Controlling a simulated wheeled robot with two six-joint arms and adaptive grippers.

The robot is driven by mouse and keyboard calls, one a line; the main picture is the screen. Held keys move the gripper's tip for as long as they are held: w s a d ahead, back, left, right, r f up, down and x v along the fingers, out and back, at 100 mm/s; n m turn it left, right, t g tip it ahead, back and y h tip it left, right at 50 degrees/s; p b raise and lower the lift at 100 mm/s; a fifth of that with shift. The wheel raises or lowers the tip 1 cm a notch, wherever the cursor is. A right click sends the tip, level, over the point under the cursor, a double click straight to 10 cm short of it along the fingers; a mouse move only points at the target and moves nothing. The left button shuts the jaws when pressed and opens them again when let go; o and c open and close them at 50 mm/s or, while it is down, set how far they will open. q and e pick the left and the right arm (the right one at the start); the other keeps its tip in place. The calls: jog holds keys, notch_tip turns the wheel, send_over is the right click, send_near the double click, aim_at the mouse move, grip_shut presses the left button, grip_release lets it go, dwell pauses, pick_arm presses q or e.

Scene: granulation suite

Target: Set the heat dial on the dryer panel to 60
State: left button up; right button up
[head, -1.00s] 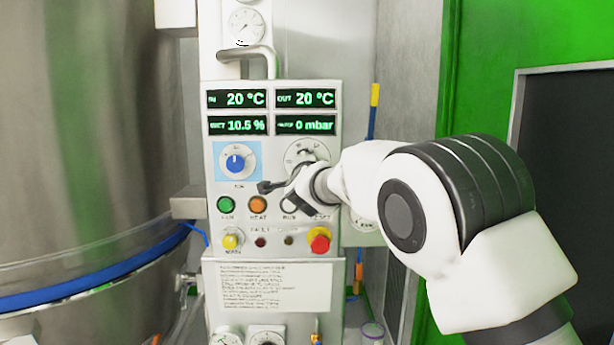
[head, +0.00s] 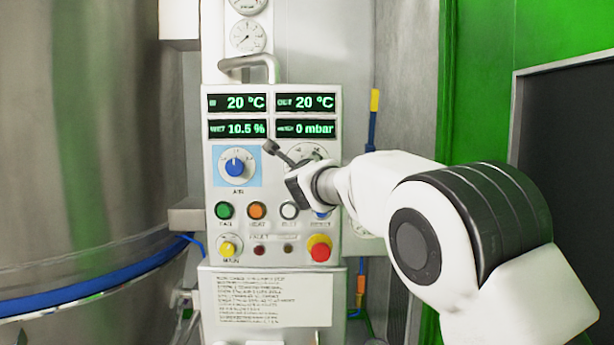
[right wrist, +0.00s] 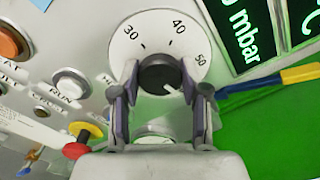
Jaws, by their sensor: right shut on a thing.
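The heat dial (head: 305,152) is a round white plate on the right of the dryer panel, partly hidden behind my right gripper (head: 284,166) in the head view. In the right wrist view, the dial plate (right wrist: 150,25) shows 30, 40 and 50; the rest of the scale is hidden. Its dark knob (right wrist: 160,72) sits between the fingers of my right gripper (right wrist: 160,78), which is shut on it. A short white mark on the knob points to the lower right in that view, away from 30 and 40. My left gripper is not in view.
A blue knob (head: 235,167) on a light blue plate is left of the dial. Below are several buttons, including orange (head: 257,211) and a red mushroom button (head: 320,248). Displays (head: 305,102) sit above. A steel vessel (head: 100,150) stands at left.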

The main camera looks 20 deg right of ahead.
jog(key=shift+f+m+b, duration=0.1)
jog(key=shift+m+b, duration=0.3)
jog(key=shift+m, duration=0.6)
jog(key=o, duration=1.1)
jog(key=shift+d, duration=0.1)
jog(key=shift+o, duration=0.2)
jog(key=v, duration=1.2)
